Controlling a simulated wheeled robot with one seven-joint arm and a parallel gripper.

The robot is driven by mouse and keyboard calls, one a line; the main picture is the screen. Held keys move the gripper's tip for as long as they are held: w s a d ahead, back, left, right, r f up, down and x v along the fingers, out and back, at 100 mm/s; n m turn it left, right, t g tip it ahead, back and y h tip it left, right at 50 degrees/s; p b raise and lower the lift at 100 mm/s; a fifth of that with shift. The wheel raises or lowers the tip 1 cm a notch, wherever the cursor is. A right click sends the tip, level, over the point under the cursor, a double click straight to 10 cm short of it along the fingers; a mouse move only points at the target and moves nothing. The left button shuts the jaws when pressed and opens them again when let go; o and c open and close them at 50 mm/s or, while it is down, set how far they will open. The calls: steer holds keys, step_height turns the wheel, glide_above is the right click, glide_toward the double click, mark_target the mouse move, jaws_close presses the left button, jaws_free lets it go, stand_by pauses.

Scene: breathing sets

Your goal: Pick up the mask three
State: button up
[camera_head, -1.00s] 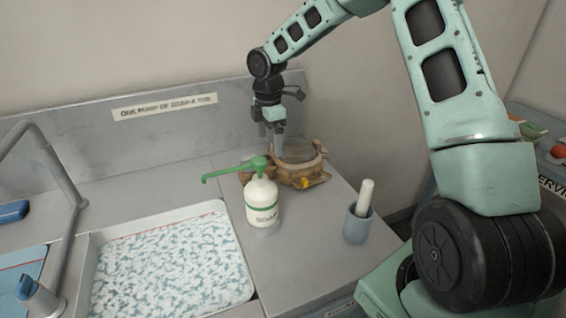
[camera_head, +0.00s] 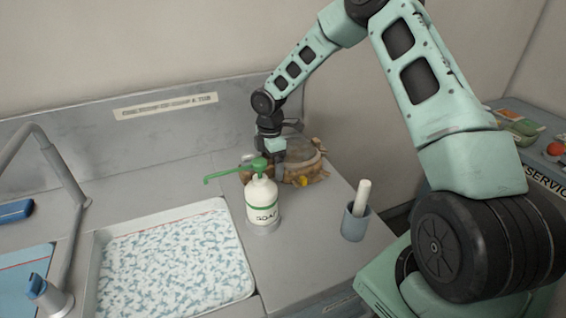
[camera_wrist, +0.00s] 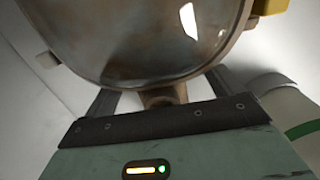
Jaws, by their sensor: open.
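The mask (camera_head: 308,160), brown with a big rounded dark lens and a yellow piece, lies on the grey counter behind the soap bottle. In the wrist view, its glossy lens and brown rim (camera_wrist: 165,82) fill the top of the picture. My gripper (camera_wrist: 163,102) is open, with one finger on each side of a narrow brown part of the mask below the lens. I cannot tell whether the fingers touch it. In the head view, my gripper (camera_head: 270,164) is down at the mask's left side, its fingertips hidden behind the green pump.
A white soap bottle (camera_head: 262,205) with a green pump stands close in front of my gripper. A blue-grey cup (camera_head: 355,224) with a white pestle stands at the front right. A sink basin (camera_head: 228,222) with a patterned bottom lies left. The wall panel (camera_head: 60,148) is close behind.

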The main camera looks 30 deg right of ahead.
steer(key=c, duration=1.7)
steer(key=shift+r, duration=0.15)
step_height(320, 180, up, 10)
steer(key=shift+f+b, duration=0.1)
steer(key=shift+b, duration=0.8)
